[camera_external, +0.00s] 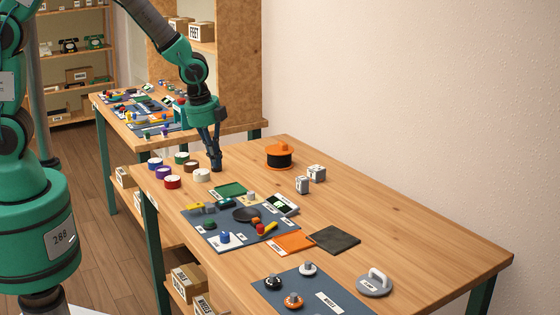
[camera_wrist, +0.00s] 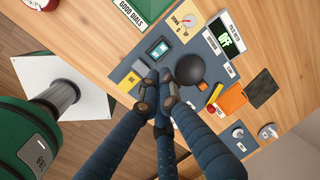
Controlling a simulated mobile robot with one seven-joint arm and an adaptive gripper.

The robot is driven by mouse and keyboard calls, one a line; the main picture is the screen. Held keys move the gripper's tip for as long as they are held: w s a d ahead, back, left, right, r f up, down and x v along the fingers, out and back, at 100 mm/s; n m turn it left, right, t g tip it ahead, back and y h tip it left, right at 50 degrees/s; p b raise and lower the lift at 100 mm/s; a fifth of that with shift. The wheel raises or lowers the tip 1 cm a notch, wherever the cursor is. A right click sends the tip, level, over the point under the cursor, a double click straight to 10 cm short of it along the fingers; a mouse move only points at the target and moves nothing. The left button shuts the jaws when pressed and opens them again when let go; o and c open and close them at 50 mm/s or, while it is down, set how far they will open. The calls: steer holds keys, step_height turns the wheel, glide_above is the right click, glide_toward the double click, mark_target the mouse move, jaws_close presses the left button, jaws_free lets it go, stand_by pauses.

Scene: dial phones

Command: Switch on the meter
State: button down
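My gripper (camera_external: 216,168) points down over the table beyond the mat, near the coloured round pots. In the wrist view its dark fingertips (camera_wrist: 159,92) come together with nothing visible between them, and they cover part of the mat. My gripper is apart from the panel.
Several pots, such as a red one (camera_external: 172,182), stand near my gripper. An orange-and-black drum (camera_external: 279,156) stands further right.

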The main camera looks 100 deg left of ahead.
mark_target(226, 200)
steer(key=f+b, duration=0.1)
steer(key=f, duration=0.3)
steer(key=w+a+f+b, duration=0.1)
steer(key=f, duration=0.2)
steer(key=f+b, duration=0.1)
steer(key=f, duration=0.3)
steer(key=shift+w+a+f, duration=0.3)
steer(key=shift+f, duration=0.05)
